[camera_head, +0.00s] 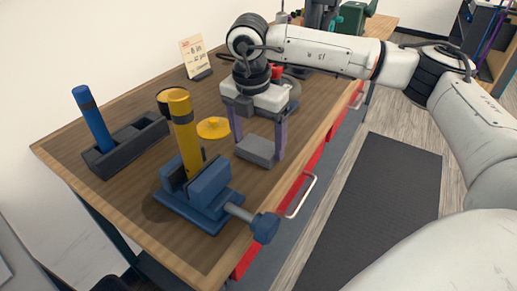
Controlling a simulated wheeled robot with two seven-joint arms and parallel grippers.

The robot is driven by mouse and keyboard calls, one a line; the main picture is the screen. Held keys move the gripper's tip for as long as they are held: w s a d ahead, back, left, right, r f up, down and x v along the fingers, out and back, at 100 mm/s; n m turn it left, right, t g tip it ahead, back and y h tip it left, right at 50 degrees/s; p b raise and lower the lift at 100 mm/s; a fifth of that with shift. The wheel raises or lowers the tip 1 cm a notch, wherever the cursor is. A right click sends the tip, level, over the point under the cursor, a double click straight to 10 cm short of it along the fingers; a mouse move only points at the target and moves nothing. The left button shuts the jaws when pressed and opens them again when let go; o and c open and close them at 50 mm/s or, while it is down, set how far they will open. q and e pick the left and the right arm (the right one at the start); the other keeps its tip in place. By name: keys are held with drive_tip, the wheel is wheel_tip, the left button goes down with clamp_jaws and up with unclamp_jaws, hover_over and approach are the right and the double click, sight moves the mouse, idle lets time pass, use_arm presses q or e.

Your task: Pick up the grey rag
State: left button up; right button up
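The grey rag (256,150) looks like a flat folded block and lies on the wooden workbench, just right of the yellow disc. My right gripper (259,142) reaches down over it from above, its arm coming in from the right. Its two purple-grey fingers are wide apart, one at the left side of the rag and one at the right. I cannot tell whether the fingers touch the rag's sides. My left gripper is not in view.
A blue vise (205,196) with a yellow cylinder (183,130) stands in front of the rag. A dark holder (127,146) with a blue tube (92,118) is at the left. A yellow disc (214,128) lies between. The workbench (110,190) has red drawers (313,162) with handles.

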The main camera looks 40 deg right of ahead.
sight(258, 146)
drive_tip(key=shift+c, duration=1.1)
wheel_tip(258, 146, up, 10)
drive_tip(key=o, duration=0.5)
drive_tip(key=c, duration=0.4)
